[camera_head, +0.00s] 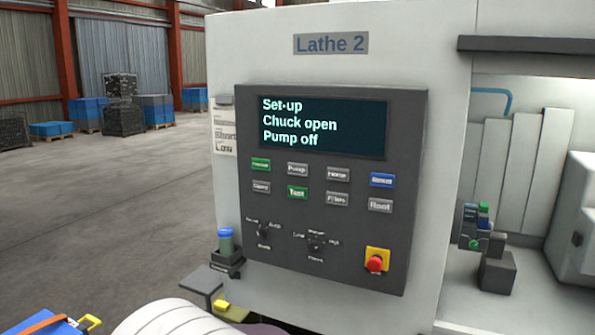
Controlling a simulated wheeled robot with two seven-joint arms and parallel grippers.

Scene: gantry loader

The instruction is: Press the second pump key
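The control panel (333,225) of the machine labelled Lathe 2 faces me. Its screen (321,127) reads "Set-up", "Chuck open", "Pump off". A grey key that seems to read "Pump" (297,169) is second from the left in the top row, between a green key (261,164) and a grey key that seems to read "Home" (338,174). I make out only one key with that label; several labels are too small to read surely. Neither gripper shows, and nothing covers the keys.
Rotary switches (316,243) and a red stop button (375,263) sit below the keys. A blue-topped cylinder (226,240) stands left of the panel. The machine's open bay (530,150) is at right.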

